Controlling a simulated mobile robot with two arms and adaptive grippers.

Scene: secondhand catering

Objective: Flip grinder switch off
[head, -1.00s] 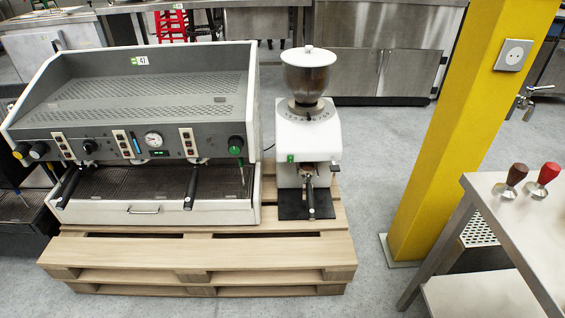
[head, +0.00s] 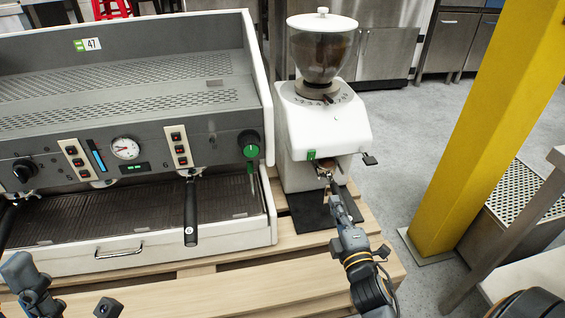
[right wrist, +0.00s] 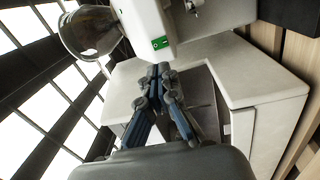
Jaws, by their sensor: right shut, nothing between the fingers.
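The white grinder (head: 318,120) with a clear hopper stands on the pallet beside the espresso machine. Its green switch (head: 311,155) is on the front face, at the left; in the right wrist view the switch (right wrist: 160,43) shows as a green plate with a white mark. My right gripper (head: 329,182) is shut and empty, just below and right of the switch in the head view. In the right wrist view its fingertips (right wrist: 159,70) are together, a little below the switch; contact cannot be told. Parts of my left gripper (head: 65,295) show at the bottom left; its jaws are unclear.
The espresso machine (head: 140,130) stands left of the grinder on the wooden pallet (head: 200,290). A yellow pillar (head: 490,120) and a steel table (head: 535,275) are at the right. Grey floor is clear between grinder and pillar.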

